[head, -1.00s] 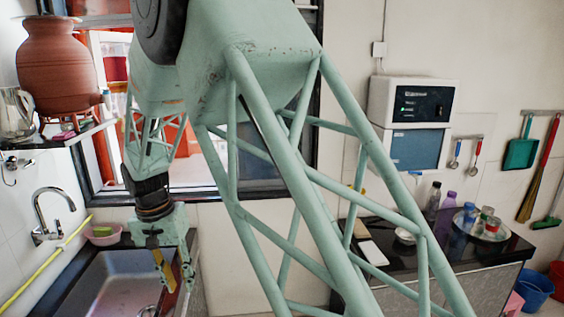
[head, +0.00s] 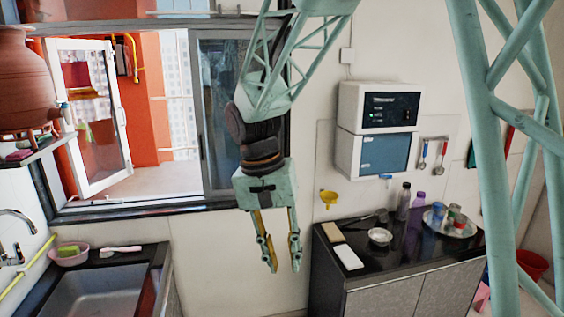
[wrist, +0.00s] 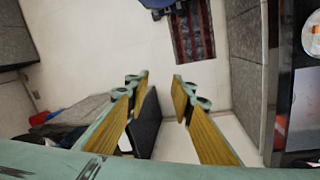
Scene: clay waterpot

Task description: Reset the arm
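My gripper (head: 284,267) hangs in mid-air in front of the wall, between the sink and the dark counter, fingers pointing down. It is open, with a clear gap between its two fingers and nothing in it. The wrist view shows the same open fingers (wrist: 160,82) over the pale floor. The brown clay waterpot (head: 24,82) stands on a shelf (head: 38,150) at the left edge of the head view, partly cut off, well apart from my gripper.
The sink (head: 95,293) lies at lower left, with a pink bowl (head: 70,259) behind it. The dark counter (head: 405,255) at right bears a tray (head: 466,232), bottles and a white bowl (head: 380,236). An open window (head: 88,115) is behind. A patterned mat (wrist: 194,30) lies on the floor.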

